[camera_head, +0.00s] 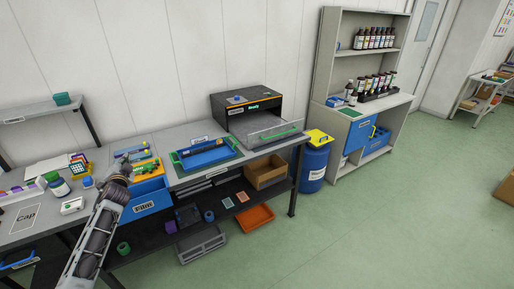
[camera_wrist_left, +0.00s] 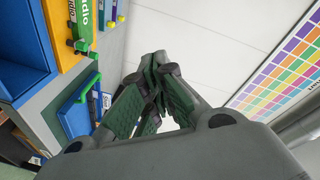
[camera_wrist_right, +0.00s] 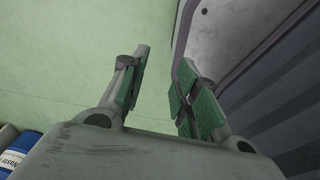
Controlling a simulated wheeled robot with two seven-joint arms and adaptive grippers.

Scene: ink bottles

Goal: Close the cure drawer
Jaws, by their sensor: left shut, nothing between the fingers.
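The cure unit (camera_head: 236,99) is a black box at the right end of the long workbench. Its grey drawer (camera_head: 262,123) is pulled out toward the bench's front edge, with a green handle (camera_head: 281,130) on its clear front. My left gripper (camera_head: 124,170) is over the bench's left part, beside a blue bin, well apart from the drawer. In the left wrist view its fingers (camera_wrist_left: 157,78) meet, shut and empty. My right gripper shows only in the right wrist view, where its fingers (camera_wrist_right: 160,82) are apart with the green floor behind.
A blue tray with green handles (camera_head: 206,155) lies left of the drawer. A blue bin (camera_head: 148,198) hangs at the bench front. A blue barrel with a yellow lid (camera_head: 314,164) and a shelf unit with bottles (camera_head: 332,60) stand right.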

